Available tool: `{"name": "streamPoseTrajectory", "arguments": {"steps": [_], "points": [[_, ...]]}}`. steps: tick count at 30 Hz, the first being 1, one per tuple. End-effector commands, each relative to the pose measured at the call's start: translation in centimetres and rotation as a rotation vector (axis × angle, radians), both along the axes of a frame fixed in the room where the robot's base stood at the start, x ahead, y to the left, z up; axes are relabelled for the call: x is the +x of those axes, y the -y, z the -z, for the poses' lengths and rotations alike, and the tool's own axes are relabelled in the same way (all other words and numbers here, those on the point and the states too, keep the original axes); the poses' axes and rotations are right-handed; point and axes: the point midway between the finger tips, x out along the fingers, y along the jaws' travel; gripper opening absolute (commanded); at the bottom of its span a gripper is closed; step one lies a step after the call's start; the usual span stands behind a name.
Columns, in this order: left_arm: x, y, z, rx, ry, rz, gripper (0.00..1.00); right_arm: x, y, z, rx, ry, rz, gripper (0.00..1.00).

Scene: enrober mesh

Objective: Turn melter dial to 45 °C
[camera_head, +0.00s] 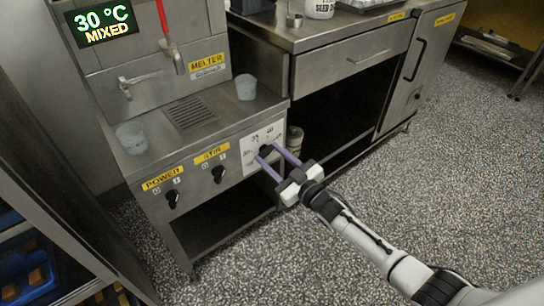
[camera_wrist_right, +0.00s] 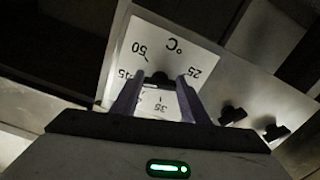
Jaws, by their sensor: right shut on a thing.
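The melter dial (camera_head: 265,151) is a dark knob on a white scale plate (camera_head: 250,157) at the right end of the melter's front panel. My right gripper (camera_head: 268,155) reaches it from the lower right, its two purple fingers closed on either side of the knob. The pointer direction is hidden. The melter display (camera_head: 103,22) reads 30 °C MIXED. My left gripper is not in view.
The POWER knob (camera_head: 172,198) and STIR knob (camera_head: 218,173) sit left of the dial. Two pale cups stand on the melter's ledge (camera_head: 130,137) and (camera_head: 245,87). A steel counter (camera_head: 340,70) stands to the right. The speckled floor in front is clear.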

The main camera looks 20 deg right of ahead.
Motion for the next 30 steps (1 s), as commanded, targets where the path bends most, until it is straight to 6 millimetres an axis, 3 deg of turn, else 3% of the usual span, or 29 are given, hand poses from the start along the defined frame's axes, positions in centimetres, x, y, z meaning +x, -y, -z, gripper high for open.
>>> {"name": "streamPoseTrajectory", "arguments": {"steps": [4, 5, 8, 20, 30], "points": [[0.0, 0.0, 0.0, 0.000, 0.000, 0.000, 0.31, -0.1, 0.1, 0.1, -0.002, -0.001, 0.001, 0.18], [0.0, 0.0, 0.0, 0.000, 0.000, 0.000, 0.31, -0.1, 0.1, 0.1, -0.002, -0.001, 0.001, 0.44], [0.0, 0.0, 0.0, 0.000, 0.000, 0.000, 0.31, 0.0, 0.0, 0.1, -0.001, -0.001, 0.000, 0.59], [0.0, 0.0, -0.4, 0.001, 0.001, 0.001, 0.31, -0.8, 0.3, 0.0, -0.002, -0.001, 0.001, 0.59], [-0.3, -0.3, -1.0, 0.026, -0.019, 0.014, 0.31, -6.9, 2.5, -0.1, -0.003, -0.003, 0.000, 0.59]]}}
